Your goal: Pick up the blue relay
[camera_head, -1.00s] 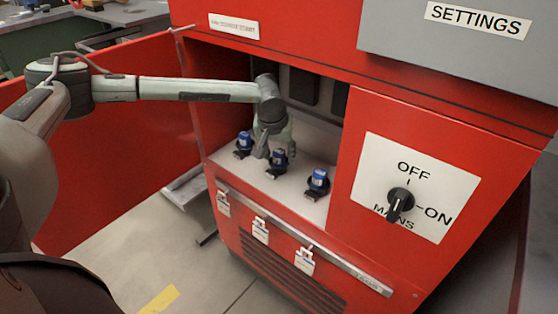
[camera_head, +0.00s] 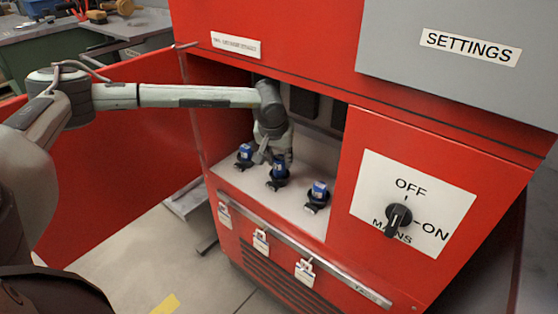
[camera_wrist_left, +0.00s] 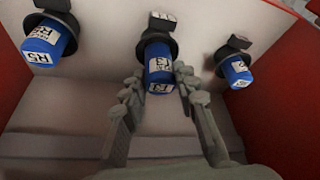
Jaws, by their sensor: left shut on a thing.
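Three blue relays stand in black sockets on the pale shelf of the open red cabinet. In the head view they are the left relay (camera_head: 245,151), the middle relay (camera_head: 278,171) and the right relay (camera_head: 319,189). My left gripper (camera_head: 275,158) reaches into the cabinet from behind and above the middle relay. In the left wrist view its fingers (camera_wrist_left: 159,84) lie on both sides of the middle relay (camera_wrist_left: 159,64), shut on it. The relay is still upright at its socket; a white label shows on it. My right gripper is not in view.
The cabinet's red door (camera_head: 120,165) stands open at the left. A red panel with a black mains switch (camera_head: 398,217) bounds the shelf on the right. Small padlock-like latches (camera_head: 261,241) hang along the front edge. The other two relays stand close on either side.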

